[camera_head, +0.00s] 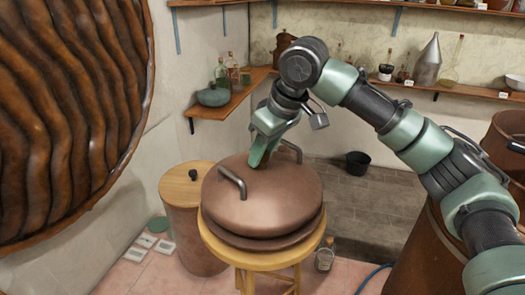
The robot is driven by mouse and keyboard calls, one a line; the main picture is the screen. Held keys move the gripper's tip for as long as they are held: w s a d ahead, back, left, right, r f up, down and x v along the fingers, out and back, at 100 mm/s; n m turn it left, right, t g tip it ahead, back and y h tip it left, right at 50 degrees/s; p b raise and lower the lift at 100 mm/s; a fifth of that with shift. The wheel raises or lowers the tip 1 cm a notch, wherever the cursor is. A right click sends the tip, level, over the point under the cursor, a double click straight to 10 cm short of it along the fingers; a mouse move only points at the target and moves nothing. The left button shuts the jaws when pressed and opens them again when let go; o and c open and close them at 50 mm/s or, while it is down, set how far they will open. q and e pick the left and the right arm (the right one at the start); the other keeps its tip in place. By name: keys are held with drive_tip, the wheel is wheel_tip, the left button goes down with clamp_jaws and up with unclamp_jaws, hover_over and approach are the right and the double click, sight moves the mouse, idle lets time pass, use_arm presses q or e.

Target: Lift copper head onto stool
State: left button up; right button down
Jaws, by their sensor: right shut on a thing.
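The copper head (262,205) is a broad, round, brown-copper dome with a lower rim and two grey bar handles. It sits level over the round wooden top of the stool (222,250), and its rim hides most of that top. I see no clear gap between them. My right gripper (263,158) reaches down from the upper right and is shut at the top of the head, between the two handles. The exact contact is partly hidden by the green fingers. My left gripper is not in view.
A copper drum with a wooden lid (176,188) stands close left of the stool. A large ridged brown object (70,120) fills the left side. A glass bottle (324,257) stands on the floor by the stool. A black bucket (358,162) stands behind. Shelves line the walls.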

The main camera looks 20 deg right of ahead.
idle(0.8)
drive_tip(key=c, duration=0.9)
unclamp_jaws()
drive_tip(key=shift+c, duration=0.2)
drive_tip(key=shift+s+f, duration=0.15)
drive_tip(key=shift+f, duration=0.15)
drive_tip(key=b+v, duration=0.2)
drive_tip(key=v, duration=0.6)
drive_tip(key=shift+b, duration=0.35)
